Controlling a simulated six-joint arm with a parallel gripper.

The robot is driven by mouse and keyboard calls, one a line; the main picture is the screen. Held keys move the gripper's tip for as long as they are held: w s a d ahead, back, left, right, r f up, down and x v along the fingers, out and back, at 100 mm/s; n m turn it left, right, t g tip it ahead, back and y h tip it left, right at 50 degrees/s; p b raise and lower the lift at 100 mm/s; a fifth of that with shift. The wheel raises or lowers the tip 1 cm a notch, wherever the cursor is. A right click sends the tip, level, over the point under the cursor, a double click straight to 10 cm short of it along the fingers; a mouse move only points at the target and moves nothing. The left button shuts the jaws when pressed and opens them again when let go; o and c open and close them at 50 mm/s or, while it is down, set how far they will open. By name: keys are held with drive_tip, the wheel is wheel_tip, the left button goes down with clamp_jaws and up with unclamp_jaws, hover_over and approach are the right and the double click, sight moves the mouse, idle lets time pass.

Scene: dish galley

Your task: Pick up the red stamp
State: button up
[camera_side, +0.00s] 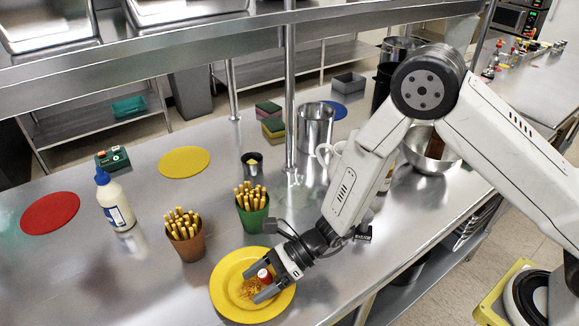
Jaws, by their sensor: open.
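The red stamp (264,275) is a small red piece with a pale top, in the yellow plate (226,300) at the front middle of the counter. My gripper (261,283) is low over the plate, its jaws open with one finger on either side of the stamp. I cannot tell whether the fingers touch it. The lower part of the stamp is hidden by a finger and by thin orange-yellow bits on the plate.
A brown pot (188,244) and a green pot (252,216) of yellow sticks stand close behind the plate. A white bottle (117,208), red disc (50,212) and yellow disc (184,162) are left. A steel post (290,100) rises behind. The front-left counter is clear.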

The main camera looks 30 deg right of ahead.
clamp_jaws()
idle(0.3)
drive_tip(key=shift+r, duration=0.2)
drive_tip(key=shift+r, duration=4.85)
